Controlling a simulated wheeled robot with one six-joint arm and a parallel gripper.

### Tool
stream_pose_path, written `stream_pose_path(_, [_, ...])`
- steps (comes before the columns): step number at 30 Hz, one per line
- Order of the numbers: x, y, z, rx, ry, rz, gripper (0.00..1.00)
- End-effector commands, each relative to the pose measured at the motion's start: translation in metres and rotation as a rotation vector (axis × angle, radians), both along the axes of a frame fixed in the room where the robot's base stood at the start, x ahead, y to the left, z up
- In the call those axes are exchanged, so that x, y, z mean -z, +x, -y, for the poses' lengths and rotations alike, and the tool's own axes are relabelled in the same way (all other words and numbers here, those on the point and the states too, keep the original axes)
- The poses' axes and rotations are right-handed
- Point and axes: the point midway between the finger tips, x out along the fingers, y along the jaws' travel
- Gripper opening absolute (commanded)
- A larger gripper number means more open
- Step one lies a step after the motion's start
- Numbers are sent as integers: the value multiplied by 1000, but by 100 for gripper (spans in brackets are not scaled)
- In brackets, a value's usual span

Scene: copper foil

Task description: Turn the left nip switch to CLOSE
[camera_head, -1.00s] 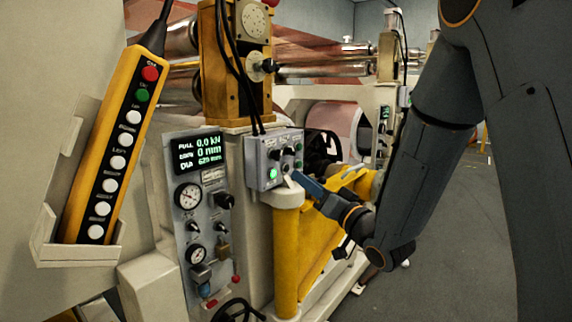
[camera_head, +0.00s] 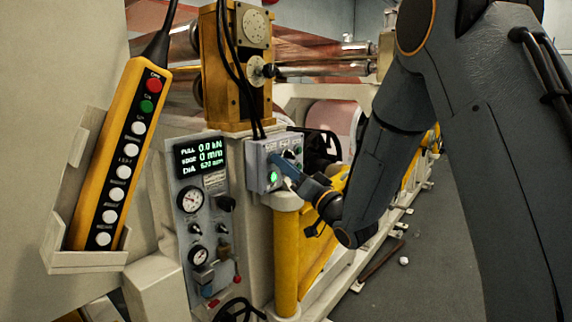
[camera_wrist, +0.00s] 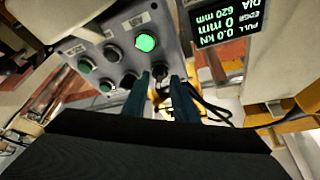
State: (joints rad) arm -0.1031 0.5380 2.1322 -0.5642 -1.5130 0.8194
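A grey switch box (camera_head: 258,158) stands on top of the yellow post, with a lit green button (camera_head: 274,178) on its face. In the wrist view the box (camera_wrist: 172,28) shows the lit green button (camera_wrist: 145,42), several dark knobs or buttons and a black switch knob (camera_wrist: 159,70). Its labels are too small to read, so I cannot tell which one is the left nip switch. My gripper (camera_wrist: 161,82) has its two fingers apart, one on each side of the black knob. I cannot tell whether they touch it. In the head view my gripper (camera_head: 279,161) covers part of the box face.
A panel with a display (camera_head: 201,154) and gauges is left of the box. A yellow pendant (camera_head: 105,160) with several buttons hangs in a holder at far left. Black cables (camera_head: 240,80) drop to the box top.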

Motion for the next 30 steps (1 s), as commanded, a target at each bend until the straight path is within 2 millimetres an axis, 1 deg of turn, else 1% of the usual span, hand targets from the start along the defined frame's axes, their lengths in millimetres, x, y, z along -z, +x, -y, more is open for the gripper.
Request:
stream_pose_path(3, [0,0,0,1,0,-1,26])
stream_pose_path(4, [0,0,0,1,0,-1,24])
stream_pose_path(8, [0,0,0,1,-1,0,2])
stream_pose_path(9, [0,0,1,1,-1,0,0])
stream_pose_path(11, [0,0,0,1,-1,0,0])
stream_pose_path(12, [0,0,5,2,0,0,0])
stream_pose_path(15, [0,0,2,1,-1,2,0])
stream_pose_path(20, [1,1,2,3,-18,25,0])
stream_pose_path(26, [3,2,2,3,-77,102,0])
stream_pose_path(30, [5,3,2,1,-144,190,0])
